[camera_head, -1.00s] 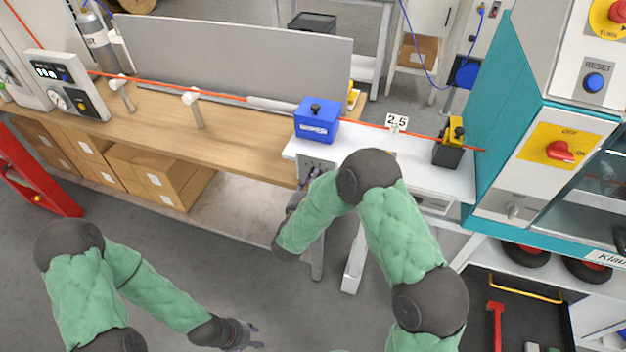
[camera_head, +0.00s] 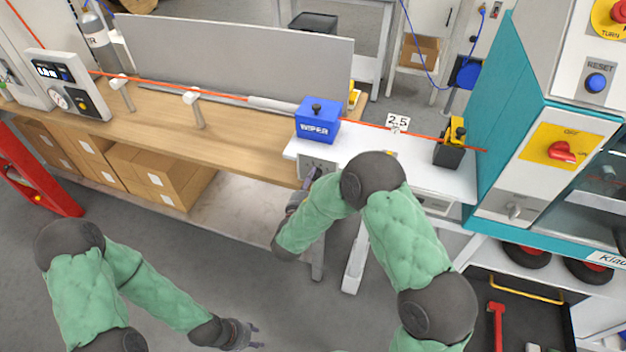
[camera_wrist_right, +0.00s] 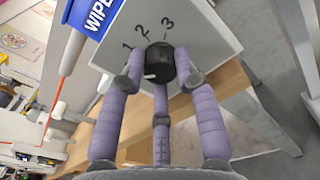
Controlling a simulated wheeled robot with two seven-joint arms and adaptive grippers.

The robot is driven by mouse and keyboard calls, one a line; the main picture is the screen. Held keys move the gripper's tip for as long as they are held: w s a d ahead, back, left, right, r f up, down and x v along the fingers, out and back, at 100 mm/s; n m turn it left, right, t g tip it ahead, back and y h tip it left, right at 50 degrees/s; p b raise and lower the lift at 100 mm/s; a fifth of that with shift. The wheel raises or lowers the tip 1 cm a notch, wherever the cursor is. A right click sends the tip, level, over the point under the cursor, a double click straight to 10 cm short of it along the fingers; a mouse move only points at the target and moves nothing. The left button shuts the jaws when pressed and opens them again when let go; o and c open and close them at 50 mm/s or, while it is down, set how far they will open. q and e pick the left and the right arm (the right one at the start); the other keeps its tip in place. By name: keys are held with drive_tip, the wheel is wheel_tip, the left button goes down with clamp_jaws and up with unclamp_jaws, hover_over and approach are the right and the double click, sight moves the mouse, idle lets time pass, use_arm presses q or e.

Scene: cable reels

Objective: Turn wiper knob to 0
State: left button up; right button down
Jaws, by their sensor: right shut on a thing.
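The wiper knob (camera_wrist_right: 160,62) is a black round knob on a light grey panel (camera_wrist_right: 200,42). The panel carries the printed marks 1, 2 and 3 above and left of the knob. A white mark on the knob points to the lower left, below the 1. A 0 is not visible; a finger covers part of that area. My right gripper (camera_wrist_right: 159,78) is shut on the knob, purple fingers around it. In the head view, my right gripper (camera_head: 304,188) is at the bench front, below the blue WIPER box (camera_head: 317,122). My left gripper (camera_head: 250,338) is open and empty, low over the floor.
An orange cable (camera_head: 365,125) runs along the bench through the WIPER box. A 2.5 sign (camera_head: 397,122) and a black-and-yellow device (camera_head: 451,145) stand to its right. A teal machine (camera_head: 510,100) stands at the right. Cardboard boxes (camera_head: 160,175) lie under the bench.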

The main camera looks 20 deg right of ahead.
drive_tip(key=shift+w+d+r+n, duration=0.1)
drive_tip(key=shift+r+n, duration=0.2)
drive_tip(key=shift+n, duration=0.8)
drive_tip(key=shift+r, duration=0.1)
drive_tip(key=c, duration=0.9)
unclamp_jaws()
drive_tip(key=shift+f, duration=0.2)
drive_tip(key=v, duration=1.2)
